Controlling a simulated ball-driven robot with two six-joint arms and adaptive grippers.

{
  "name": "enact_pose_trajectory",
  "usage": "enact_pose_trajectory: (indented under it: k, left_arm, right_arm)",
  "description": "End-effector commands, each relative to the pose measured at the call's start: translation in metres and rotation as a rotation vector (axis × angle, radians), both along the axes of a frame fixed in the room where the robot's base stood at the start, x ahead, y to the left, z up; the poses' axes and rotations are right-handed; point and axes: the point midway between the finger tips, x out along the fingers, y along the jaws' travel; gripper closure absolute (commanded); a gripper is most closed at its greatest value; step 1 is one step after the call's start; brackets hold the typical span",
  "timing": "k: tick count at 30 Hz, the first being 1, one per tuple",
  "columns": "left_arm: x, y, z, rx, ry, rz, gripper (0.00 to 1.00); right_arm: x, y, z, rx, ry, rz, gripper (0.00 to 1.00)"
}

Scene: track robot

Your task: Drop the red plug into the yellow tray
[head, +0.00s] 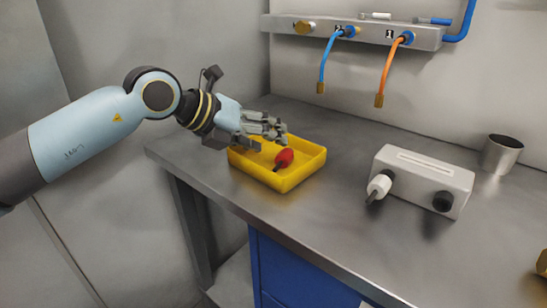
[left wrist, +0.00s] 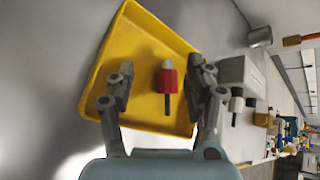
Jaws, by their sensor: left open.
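The red plug (head: 285,158) with its dark end lies in the yellow tray (head: 292,180) on the metal bench. In the left wrist view the plug (left wrist: 167,80) shows against the floor of the tray (left wrist: 140,45), between my fingers in the picture. My left gripper (head: 272,136) is over the tray, above and beside the plug. In the left wrist view my gripper's fingers (left wrist: 162,92) are spread apart, with a gap on each side of the plug. My right gripper is not in view.
A grey box (head: 425,175) with a white plug (head: 379,187) and a black knob stands right of the tray. A metal cup (head: 501,154) stands behind it. Blue and orange hoses (head: 390,70) hang from a wall rail. Bench between tray and box is clear.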

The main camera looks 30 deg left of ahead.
Motion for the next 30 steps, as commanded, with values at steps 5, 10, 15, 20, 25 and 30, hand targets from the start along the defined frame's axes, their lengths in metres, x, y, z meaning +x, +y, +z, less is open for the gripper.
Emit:
enact_pose_trajectory:
  k: [5, 10, 15, 20, 25, 30]
  left_arm:
    - [0.001, 0.000, 0.023, 0.004, -0.006, -0.003, 0.47]
    - [0.001, 0.000, 0.059, 0.006, -0.006, -0.003, 0.47]
    - [0.001, 0.000, 0.087, 0.003, -0.004, -0.001, 0.47]
    - [0.000, 0.000, 0.098, 0.000, -0.002, -0.001, 0.47]
    - [0.000, 0.000, 0.099, -0.001, -0.001, -0.001, 0.47]
    - [0.000, 0.000, 0.099, -0.001, -0.001, 0.000, 0.47]
  right_arm:
    - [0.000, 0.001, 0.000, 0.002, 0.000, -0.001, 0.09]
    - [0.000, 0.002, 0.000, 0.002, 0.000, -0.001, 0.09]
    - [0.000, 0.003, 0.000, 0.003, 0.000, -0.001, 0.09]
    - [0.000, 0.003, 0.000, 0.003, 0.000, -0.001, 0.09]
    - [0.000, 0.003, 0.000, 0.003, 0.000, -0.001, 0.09]
    - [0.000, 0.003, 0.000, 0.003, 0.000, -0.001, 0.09]
